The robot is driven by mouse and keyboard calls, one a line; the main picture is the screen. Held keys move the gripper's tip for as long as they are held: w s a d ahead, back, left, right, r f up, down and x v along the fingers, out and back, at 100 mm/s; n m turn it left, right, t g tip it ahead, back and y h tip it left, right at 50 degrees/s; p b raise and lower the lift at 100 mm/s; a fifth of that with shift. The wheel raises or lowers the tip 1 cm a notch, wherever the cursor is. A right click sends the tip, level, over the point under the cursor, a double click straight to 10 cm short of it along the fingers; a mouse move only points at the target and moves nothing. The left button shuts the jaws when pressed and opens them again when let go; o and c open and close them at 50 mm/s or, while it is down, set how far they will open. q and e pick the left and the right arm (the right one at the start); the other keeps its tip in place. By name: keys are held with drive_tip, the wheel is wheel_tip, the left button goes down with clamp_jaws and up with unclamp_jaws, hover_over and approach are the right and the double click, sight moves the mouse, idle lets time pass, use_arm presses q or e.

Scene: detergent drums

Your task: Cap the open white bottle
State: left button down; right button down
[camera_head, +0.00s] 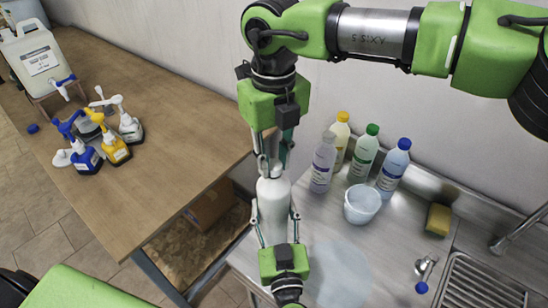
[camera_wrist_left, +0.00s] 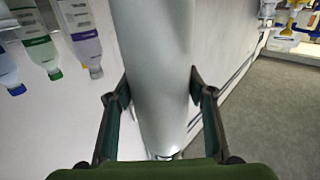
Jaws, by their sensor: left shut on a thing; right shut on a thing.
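The white bottle (camera_head: 272,212) stands upright near the left edge of the steel counter. My left gripper (camera_head: 275,206) is shut on its body, one finger on each side. In the left wrist view the bottle (camera_wrist_left: 155,70) fills the middle between the left fingers (camera_wrist_left: 157,88), and its top end is partly hidden by the gripper. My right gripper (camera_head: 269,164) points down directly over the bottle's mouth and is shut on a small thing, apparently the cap. The fingers mostly hide the cap and the mouth, so I cannot tell whether they touch.
Purple (camera_head: 323,163), yellow (camera_head: 340,138), green (camera_head: 364,152) and blue-capped (camera_head: 393,167) bottles stand right of the bottle, with a white tub (camera_head: 362,204) before them. A sponge (camera_head: 438,220) lies near the sink (camera_head: 480,285). Pump bottles (camera_head: 116,151) stand on the wooden table (camera_head: 150,190).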

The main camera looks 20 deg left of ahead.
drive_tip(key=m, duration=0.5)
drive_tip(key=c, duration=1.7)
unclamp_jaws()
wheel_tip(320, 180, up, 12)
use_arm(q)
drive_tip(key=c, duration=0.9)
unclamp_jaws()
